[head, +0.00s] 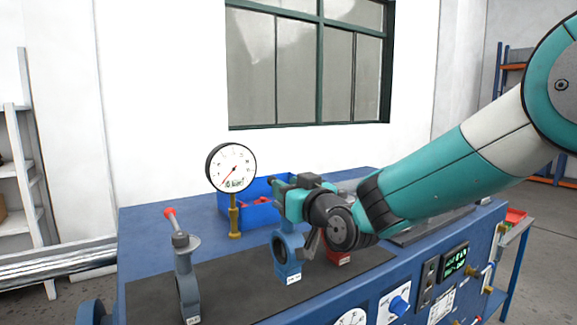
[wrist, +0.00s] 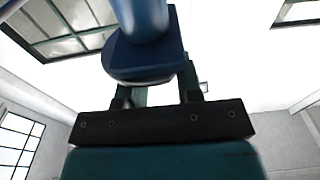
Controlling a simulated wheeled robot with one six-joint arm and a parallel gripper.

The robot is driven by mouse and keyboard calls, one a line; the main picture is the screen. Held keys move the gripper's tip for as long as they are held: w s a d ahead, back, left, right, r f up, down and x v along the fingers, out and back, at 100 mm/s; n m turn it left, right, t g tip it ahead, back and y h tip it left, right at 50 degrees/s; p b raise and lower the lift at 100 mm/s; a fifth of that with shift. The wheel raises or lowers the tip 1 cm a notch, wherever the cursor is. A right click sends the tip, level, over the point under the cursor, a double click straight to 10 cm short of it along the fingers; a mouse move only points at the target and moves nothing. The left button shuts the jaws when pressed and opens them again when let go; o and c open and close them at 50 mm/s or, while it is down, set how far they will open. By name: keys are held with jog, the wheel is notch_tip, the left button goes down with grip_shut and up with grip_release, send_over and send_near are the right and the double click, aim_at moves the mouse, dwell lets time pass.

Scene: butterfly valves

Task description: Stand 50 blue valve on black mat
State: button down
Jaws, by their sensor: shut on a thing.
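A blue valve (head: 288,248) with a round ring body and a small white label at its foot stands upright over the black mat (head: 235,278) in the head view. The label is too small to read. My gripper (head: 284,208) is at the valve's top and shut on it. In the wrist view, the blue valve (wrist: 145,55) fills the space between the two fingers of my gripper (wrist: 155,92). My gripper hides part of the valve's top. I cannot tell whether its foot touches the mat.
A grey valve (head: 186,275) with a red-tipped lever stands at the mat's left. A red valve (head: 340,257) is close to the right, partly hidden by my arm. Behind are a pressure gauge (head: 232,168) on a brass stem and a blue bin (head: 262,212).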

jog(key=shift+f+p, duration=0.5)
jog(key=shift+f, duration=1.6)
jog(key=c, duration=0.8)
grip_release()
jog(key=shift+f, duration=0.15)
jog(key=s+d+f+g+h+b, duration=0.2)
jog(key=s+d+g, duration=0.3)
jog(key=s, duration=0.7)
jog(key=s+d+f+g+h+b, duration=0.2)
jog(key=s+d+f+g, duration=0.3)
jog(key=s, duration=0.6)
jog(key=s+d+f+g+h+b, duration=0.2)
jog(key=s+d+g, duration=0.3)
jog(key=s, duration=0.7)
jog(key=shift+s+d+f+h, duration=0.15)
jog(key=shift+d+f, duration=0.2)
jog(key=shift+d, duration=0.15)
jog(key=shift+s+d+f+h, duration=0.15)
jog(key=shift+d+f, duration=0.15)
jog(key=shift+d, duration=0.15)
